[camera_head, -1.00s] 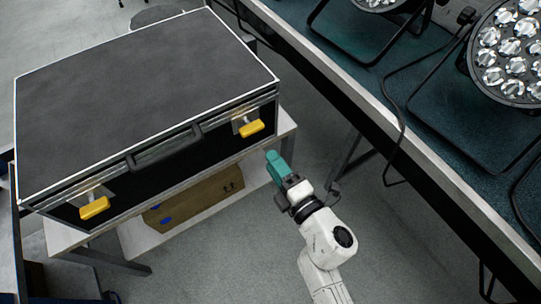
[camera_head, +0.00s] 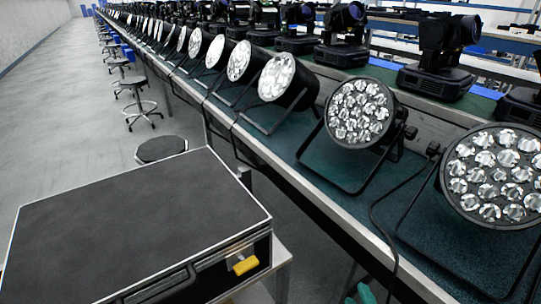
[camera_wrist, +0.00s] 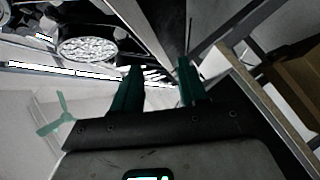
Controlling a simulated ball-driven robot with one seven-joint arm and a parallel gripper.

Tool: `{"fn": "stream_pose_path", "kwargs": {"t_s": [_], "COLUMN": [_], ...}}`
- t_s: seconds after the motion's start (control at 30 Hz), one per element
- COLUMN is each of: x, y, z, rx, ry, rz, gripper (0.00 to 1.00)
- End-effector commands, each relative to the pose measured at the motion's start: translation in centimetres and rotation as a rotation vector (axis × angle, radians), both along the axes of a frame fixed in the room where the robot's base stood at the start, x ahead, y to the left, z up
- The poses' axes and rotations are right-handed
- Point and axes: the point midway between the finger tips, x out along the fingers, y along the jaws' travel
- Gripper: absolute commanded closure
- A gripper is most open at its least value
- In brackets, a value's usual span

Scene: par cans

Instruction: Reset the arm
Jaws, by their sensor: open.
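My gripper (camera_wrist: 158,90) shows in the wrist view with its two green fingers apart and nothing between them. In the head view only a green tip of my gripper (camera_head: 362,294) shows at the bottom edge, beside the long bench. The rest of the arm is out of that view. The black flight case (camera_head: 130,225) with a yellow latch (camera_head: 245,265) stands to the left of the gripper, apart from it.
A long bench (camera_head: 300,195) with a green top carries a row of par cans (camera_head: 358,112) and moving-head lights (camera_head: 445,55). A cable (camera_head: 378,215) hangs over its front edge. Stools (camera_head: 160,149) stand along the bench. The grey floor (camera_head: 60,120) at left is open.

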Motion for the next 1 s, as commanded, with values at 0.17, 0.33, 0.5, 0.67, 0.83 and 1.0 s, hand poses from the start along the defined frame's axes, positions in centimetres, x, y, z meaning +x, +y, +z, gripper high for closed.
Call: {"fn": "stream_pose_path", "kwargs": {"t_s": [0.17, 0.33, 0.5, 0.67, 0.83, 1.0], "x": [-4.8, -11.3, -18.2, -22.9, -25.0, -25.2], "y": [-6.8, -9.7, -9.6, -8.6, -8.0, -7.9], "z": [-0.7, -1.9, -1.8, -1.0, -0.6, -0.6], "rx": [0.241, 0.463, 0.643, 0.738, 0.77, 0.772], "ry": [0.238, 0.486, 0.743, 0.923, 1.008, 1.015], "rz": [-0.315, -0.564, -0.751, -0.847, -0.884, -0.888], "gripper": [0.57, 0.57, 0.57, 0.57, 0.57, 0.57]}}
